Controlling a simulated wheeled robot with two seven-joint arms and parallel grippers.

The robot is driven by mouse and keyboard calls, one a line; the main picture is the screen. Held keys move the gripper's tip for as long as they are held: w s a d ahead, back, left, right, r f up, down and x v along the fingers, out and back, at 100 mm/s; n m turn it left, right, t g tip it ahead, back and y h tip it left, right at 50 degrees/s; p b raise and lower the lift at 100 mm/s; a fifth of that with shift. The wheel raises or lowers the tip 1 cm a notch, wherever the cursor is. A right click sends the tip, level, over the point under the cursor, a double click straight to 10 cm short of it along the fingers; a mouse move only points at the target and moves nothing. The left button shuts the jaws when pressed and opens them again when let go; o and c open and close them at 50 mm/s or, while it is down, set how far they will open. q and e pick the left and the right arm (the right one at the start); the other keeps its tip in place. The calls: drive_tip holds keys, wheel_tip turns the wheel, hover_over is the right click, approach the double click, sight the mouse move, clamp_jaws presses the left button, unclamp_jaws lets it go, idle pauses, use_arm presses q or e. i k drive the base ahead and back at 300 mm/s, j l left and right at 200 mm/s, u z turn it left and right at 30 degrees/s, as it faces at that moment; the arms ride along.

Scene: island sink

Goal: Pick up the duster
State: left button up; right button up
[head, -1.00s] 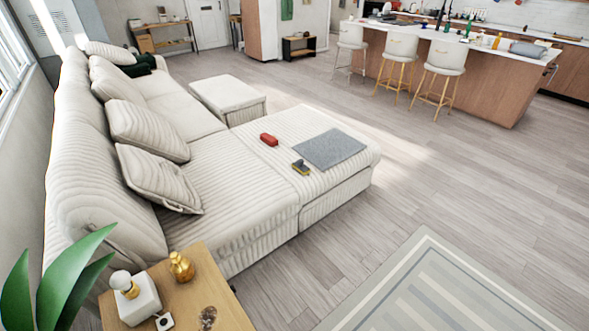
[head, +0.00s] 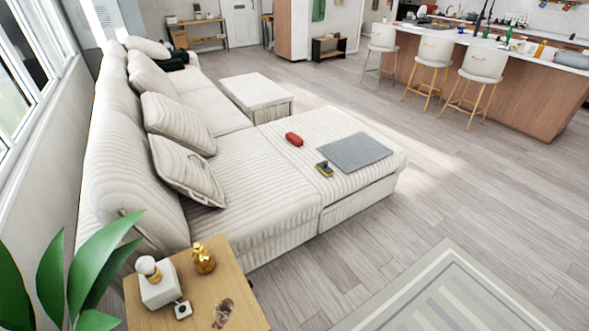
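No object is clearly recognisable as a duster at this size. A small yellow and dark block-shaped item (head: 325,169), which may be the duster, lies on the chaise part of the cream sofa (head: 265,190). It is beside the near left corner of a folded grey cloth (head: 357,152). A red oblong item (head: 294,139) lies a little behind it on the same cushion. Neither of my grippers is in view.
Wood floor (head: 440,190) is open right of the sofa.

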sight(323, 167)
drive_tip(key=i+l+u, duration=0.15)
drive_tip(key=u, duration=0.25)
drive_tip(key=l+u, duration=0.25)
drive_tip(key=u, duration=0.2)
drive_tip(key=i+l+u, duration=0.1)
drive_tip(key=l+u, duration=0.5)
drive_tip(key=u, duration=0.25)
drive_tip(key=l+u, duration=0.4)
drive_tip(key=i+j, duration=0.05)
drive_tip(key=j, duration=0.05)
